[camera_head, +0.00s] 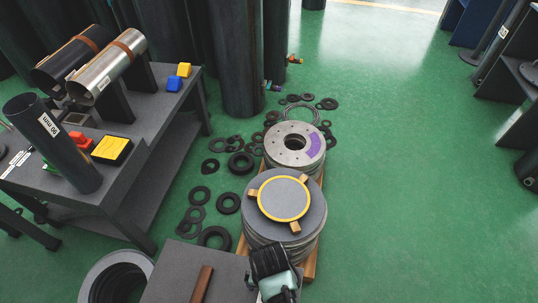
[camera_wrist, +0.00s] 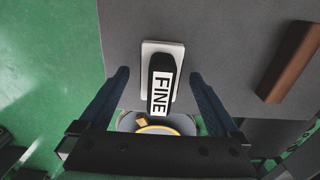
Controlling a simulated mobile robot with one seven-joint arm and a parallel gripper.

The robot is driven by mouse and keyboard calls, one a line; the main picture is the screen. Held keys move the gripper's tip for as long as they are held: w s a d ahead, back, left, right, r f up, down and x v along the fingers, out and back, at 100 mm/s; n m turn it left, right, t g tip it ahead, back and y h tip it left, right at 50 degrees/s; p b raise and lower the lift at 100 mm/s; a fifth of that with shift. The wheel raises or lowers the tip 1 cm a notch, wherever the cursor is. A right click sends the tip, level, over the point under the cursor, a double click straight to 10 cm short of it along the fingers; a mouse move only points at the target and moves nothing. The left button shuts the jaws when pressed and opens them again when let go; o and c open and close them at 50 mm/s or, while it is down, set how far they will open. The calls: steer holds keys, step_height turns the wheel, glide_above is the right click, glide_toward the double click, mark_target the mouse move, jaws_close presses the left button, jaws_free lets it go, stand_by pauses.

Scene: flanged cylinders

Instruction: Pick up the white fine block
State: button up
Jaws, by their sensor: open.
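The white fine block (camera_wrist: 148,52) lies on the grey tabletop (camera_wrist: 215,25) in the wrist view. It is a pale slab with a black raised part on top that carries a white label reading "FINE". My gripper (camera_wrist: 160,77) is open, with one dark finger on each side of the block and a visible gap to both. I cannot tell how high the fingertips are above the tabletop. In the head view my gripper (camera_head: 270,264) is at the right edge of the grey table (camera_head: 172,270), and the block is mostly hidden there.
A brown bar (camera_wrist: 292,62) lies on the tabletop to the right; it also shows in the head view (camera_head: 203,284). A stack of flanges (camera_head: 310,225) with a yellow ring (camera_head: 283,198) stands beyond the table. A workbench (camera_head: 130,165) is at left.

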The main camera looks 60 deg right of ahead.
steer(key=shift+f, duration=0.25)
jaws_close()
steer(key=shift+r+p, duration=1.5)
steer(key=shift+r, duration=3.55)
